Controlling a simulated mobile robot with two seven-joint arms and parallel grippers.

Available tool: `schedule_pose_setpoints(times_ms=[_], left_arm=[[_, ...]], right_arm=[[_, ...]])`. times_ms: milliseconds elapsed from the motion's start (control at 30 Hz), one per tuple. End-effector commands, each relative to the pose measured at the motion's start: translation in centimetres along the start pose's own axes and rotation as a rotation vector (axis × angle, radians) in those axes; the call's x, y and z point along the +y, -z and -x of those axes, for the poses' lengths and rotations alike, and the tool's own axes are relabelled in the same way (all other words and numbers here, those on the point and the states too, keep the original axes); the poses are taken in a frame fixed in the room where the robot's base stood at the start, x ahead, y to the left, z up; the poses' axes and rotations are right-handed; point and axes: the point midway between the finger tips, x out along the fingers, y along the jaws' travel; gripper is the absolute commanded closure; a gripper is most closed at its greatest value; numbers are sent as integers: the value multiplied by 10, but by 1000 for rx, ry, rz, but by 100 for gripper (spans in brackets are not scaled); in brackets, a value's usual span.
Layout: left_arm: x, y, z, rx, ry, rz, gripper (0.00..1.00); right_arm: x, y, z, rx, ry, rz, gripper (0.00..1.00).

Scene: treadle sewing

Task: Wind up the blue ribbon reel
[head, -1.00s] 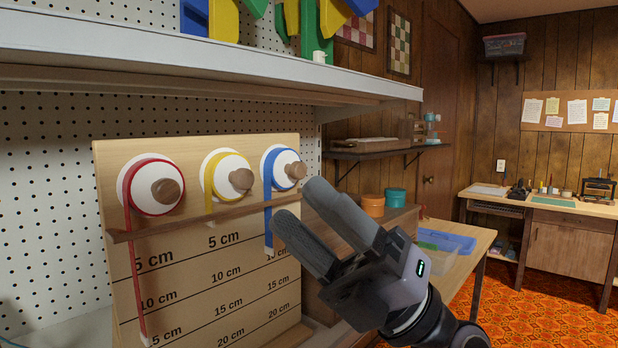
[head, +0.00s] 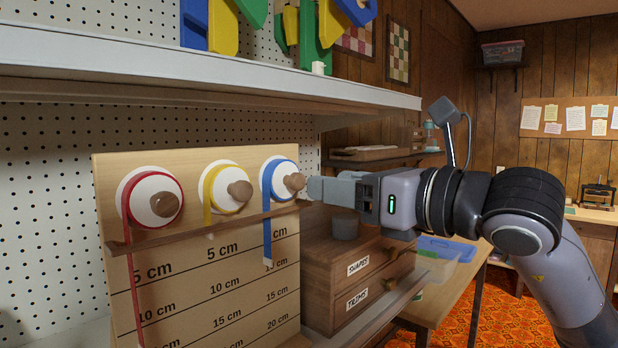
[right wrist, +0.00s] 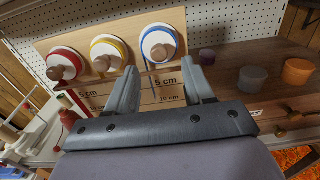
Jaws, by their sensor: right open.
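The blue ribbon reel (head: 268,178) is a white disc wound with blue ribbon, rightmost of three on a wooden board. A brown knob (head: 294,183) sticks out of its face. In the right wrist view the blue reel (right wrist: 158,40) lies beyond the gap between the spread fingers; contact with the knob cannot be told. My left gripper is not in view.
Beside it are the yellow reel (head: 226,189) and the red reel (head: 150,197), whose ribbon hangs much lower. The wooden rail (head: 195,229) crosses below the reels. A white shelf (head: 200,72) overhangs the board. A wooden drawer unit (head: 330,262) stands to the right.

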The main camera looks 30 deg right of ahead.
Motion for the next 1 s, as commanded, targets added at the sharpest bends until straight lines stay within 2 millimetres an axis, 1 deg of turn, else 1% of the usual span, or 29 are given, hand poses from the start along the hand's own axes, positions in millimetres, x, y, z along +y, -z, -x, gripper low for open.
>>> schedule_pose_setpoints(times_ms=[33, 200, 333, 500, 700, 733, 767, 800, 867, 900, 1000], left_arm=[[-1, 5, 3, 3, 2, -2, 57], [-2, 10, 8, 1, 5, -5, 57], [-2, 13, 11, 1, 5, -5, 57], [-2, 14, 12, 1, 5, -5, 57], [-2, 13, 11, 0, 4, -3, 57], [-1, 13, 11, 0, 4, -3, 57], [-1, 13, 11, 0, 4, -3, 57], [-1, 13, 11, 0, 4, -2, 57], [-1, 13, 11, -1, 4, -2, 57], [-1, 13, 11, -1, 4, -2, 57], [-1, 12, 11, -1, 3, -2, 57]], right_arm=[[1, -3, -7, 1, -4, -1, 48], [2, -2, -33, 2, -6, -2, 48], [2, -2, -48, 0, -6, -1, 48], [2, 0, -56, 1, -5, 1, 48], [2, 0, -56, 0, -5, 1, 48], [2, 0, -56, 0, -5, 1, 51], [2, 0, -56, 0, -5, 1, 61], [2, 0, -56, 0, -6, 1, 74], [2, 0, -56, 0, -6, 1, 93], [2, 0, -56, 1, -6, 1, 100], [2, 0, -56, 1, -6, 1, 100]])
